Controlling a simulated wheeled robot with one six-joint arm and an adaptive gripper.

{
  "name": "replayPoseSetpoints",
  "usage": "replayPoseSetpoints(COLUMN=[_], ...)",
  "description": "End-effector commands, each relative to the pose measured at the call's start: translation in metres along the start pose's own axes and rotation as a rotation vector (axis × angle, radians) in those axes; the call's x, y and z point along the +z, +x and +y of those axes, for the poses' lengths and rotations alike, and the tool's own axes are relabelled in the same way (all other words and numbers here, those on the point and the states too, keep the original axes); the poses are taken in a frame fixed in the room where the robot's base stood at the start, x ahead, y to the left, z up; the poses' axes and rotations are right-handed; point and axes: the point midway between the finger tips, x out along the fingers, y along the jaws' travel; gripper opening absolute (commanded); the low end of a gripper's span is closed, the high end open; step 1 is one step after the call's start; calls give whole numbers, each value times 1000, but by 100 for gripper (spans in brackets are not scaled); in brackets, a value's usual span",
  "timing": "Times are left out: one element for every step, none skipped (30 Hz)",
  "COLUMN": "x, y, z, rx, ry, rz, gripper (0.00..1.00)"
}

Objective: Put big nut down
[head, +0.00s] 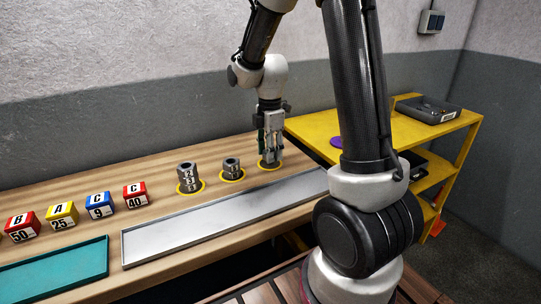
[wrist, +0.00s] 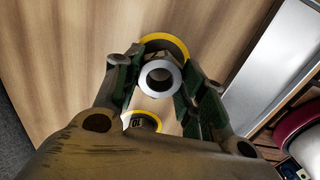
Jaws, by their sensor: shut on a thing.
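My gripper (head: 269,150) points down over the right-hand yellow ring (head: 270,168) on the wooden bench. In the wrist view its two dark green fingers are closed on either side of a grey round nut with a hole, the big nut (wrist: 146,80). The yellow ring (wrist: 165,42) shows partly behind the nut. In the head view the fingers mostly hide the held nut, and I cannot tell whether it touches the bench. To its left a short grey nut (head: 232,165) and a taller grey nut stack (head: 187,172) stand in their own yellow rings.
A long grey metal tray (head: 215,215) lies in front of the rings. A teal tray (head: 55,268) and several numbered cubes (head: 100,205) are at the left. A yellow shelf (head: 440,135) stands at the right, with a dark case (head: 428,108) on top.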

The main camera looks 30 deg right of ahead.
Motion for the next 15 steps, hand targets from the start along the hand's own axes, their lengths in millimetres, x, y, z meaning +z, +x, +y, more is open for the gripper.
replayPoseSetpoints(x=[0, 0, 0, 0, 0, 0, 0, 0, 0, 0, 0, 0, 0, 0, 0], y=[8, 11, 15, 17, 18, 18, 18, 18, 18, 18, 18, 18, 18, 19, 21], z=[0, 0, 0, 0, 0, 0, 0, 0, 0, 0, 0, 0, 0, 0, 0], rx=[-2, -2, -1, 0, 0, 0, 1, 1, 1, 1, 1, 1, 0, 0, 0], ry=[0, 0, 0, 0, 0, 0, 0, 0, 0, 0, 0, 0, 0, 0, 0], rz=[0, 0, 0, 0, 0, 0, 0, 0, 0, 0, 0, 0, 0, 0, 0], gripper=[11, 11, 11, 11, 11, 11, 11, 11, 11, 11, 11, 11, 11, 11, 11])
